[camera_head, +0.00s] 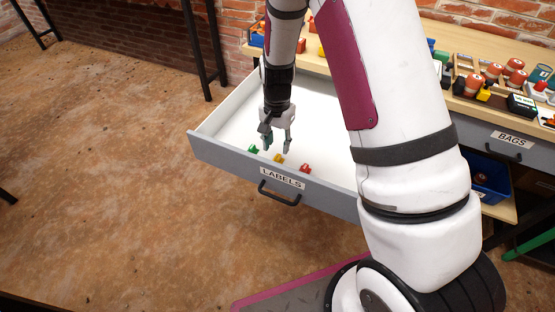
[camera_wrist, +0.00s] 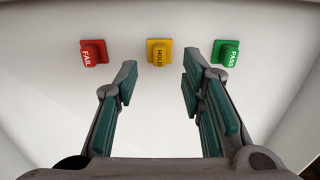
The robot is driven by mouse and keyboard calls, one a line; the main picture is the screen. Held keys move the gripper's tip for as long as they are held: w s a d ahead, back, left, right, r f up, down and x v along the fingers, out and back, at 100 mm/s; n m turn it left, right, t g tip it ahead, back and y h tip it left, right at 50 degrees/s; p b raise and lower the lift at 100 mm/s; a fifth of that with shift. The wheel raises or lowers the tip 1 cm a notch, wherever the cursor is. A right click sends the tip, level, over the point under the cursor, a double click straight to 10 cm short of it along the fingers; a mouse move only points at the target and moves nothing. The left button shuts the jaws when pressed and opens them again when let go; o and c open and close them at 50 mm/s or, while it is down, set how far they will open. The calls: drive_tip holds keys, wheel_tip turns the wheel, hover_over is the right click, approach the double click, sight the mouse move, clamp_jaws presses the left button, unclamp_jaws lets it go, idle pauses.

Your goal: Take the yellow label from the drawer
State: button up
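The yellow label (camera_wrist: 159,53), marked HOLD, lies on the white floor of the open drawer, between a red FAIL label (camera_wrist: 94,53) and a green PASS label (camera_wrist: 225,53). In the head view the yellow label (camera_head: 279,158) is near the front panel of the drawer (camera_head: 228,157), which bears a LABELS tag. My gripper (camera_head: 277,148) is over the drawer. In the wrist view my gripper (camera_wrist: 157,85) is open and empty, its two fingers apart. The yellow label shows beyond the gap between the fingertips, not touched by them.
The drawer's front panel and side walls stand around the labels. A wooden workbench (camera_head: 490,45) with several orange-capped items is at the back right. A closed BAGS drawer (camera_head: 500,139) and a blue bin (camera_head: 489,181) are under it. The drawer floor is otherwise largely clear.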

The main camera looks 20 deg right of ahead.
sight(277, 157)
drive_tip(key=shift+f+b, duration=0.4)
drive_tip(key=shift+f, duration=2.3)
drive_tip(key=c, duration=0.8)
